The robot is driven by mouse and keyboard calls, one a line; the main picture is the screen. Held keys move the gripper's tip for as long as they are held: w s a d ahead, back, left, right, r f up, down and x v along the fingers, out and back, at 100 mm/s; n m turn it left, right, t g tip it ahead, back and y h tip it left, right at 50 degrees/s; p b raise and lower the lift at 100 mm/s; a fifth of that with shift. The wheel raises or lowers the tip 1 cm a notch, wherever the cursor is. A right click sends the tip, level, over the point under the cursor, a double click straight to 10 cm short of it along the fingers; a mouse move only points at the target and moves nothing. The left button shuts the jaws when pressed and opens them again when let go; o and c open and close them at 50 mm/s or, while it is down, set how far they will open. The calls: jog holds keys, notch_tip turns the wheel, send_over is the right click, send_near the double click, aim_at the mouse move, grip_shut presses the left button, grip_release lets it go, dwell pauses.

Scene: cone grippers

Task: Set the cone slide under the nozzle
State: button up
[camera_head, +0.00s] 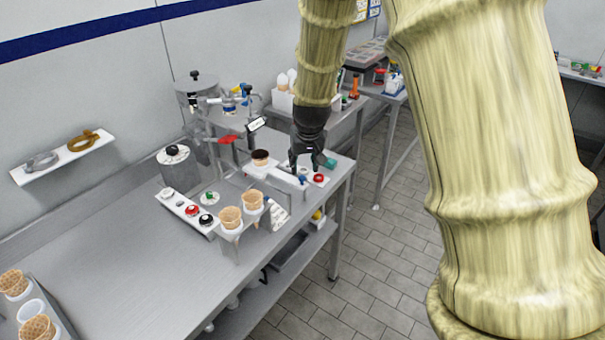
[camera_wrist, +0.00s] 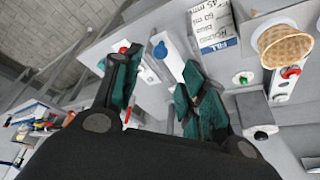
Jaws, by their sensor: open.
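My gripper (camera_head: 308,166) points down over the far right end of the steel table, with its fingers apart. The wrist view shows the teal finger pads open and nothing held between them (camera_wrist: 157,68). A white slide-like bar (camera_head: 281,177) lies just left of my gripper.
Two waffle cones (camera_head: 231,216) stand in a holder at the table's front edge, near a white strip with coloured knobs (camera_head: 190,208). A printed fill label (camera_wrist: 215,25) is near the gripper. A red knob (camera_head: 318,178) sits right of it. The table's left middle is clear.

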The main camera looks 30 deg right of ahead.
aim_at(302, 177)
jog(key=shift+p+x, duration=1.05)
jog(key=shift+x, duration=2.75)
grip_shut()
